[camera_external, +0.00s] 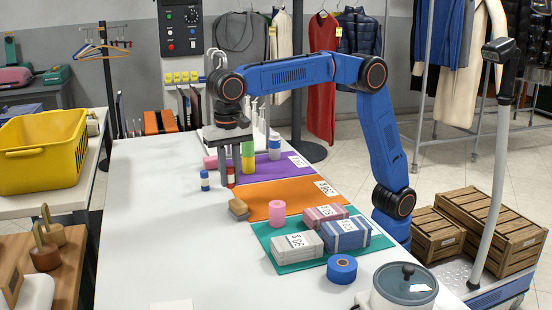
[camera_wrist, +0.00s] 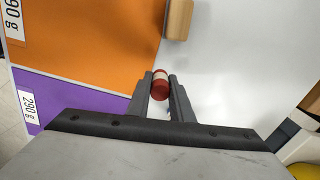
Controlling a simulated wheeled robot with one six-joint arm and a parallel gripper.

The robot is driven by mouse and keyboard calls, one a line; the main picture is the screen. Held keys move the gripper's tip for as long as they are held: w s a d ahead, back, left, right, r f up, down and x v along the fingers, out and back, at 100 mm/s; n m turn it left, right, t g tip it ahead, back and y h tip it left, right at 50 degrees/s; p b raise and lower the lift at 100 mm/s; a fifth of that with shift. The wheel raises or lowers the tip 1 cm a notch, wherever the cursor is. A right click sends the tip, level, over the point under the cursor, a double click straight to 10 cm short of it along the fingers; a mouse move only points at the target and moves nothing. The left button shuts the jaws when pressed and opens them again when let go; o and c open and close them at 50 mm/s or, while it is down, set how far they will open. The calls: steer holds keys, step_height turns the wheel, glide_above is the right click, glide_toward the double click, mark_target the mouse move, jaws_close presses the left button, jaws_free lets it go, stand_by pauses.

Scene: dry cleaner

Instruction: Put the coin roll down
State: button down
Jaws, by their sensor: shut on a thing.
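The coin roll looks like a small red cylinder with a pale band. In the wrist view the coin roll (camera_wrist: 160,83) sits between the two fingertips of my gripper (camera_wrist: 160,80). In the external view the red roll (camera_external: 231,178) shows low between the fingers of my gripper (camera_external: 230,174), which points down over the white table (camera_external: 150,230). My gripper is shut on the roll. The roll is over bare white table, left of the purple mat (camera_external: 270,168) and the orange mat (camera_external: 290,194). Whether it touches the table is unclear.
A small blue-and-white cylinder (camera_external: 205,181) stands left of my gripper, and a yellow-green bottle (camera_external: 247,158) close on its right. A wooden block (camera_external: 239,209) lies in front. Wrapped bundles (camera_external: 295,244) lie on a teal mat (camera_external: 283,266). The table's left side is clear.

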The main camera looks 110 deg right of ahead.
mark_target(231, 187)
steer(key=shift+f, duration=2)
steer(key=c, duration=1.6)
jaws_free()
steer(key=shift+f, duration=0.15)
steer(key=shift+o, duration=0.2)
step_height(231, 187, up, 12)
steer(key=shift+s+r, duration=0.1)
steer(key=shift+r, duration=0.1)
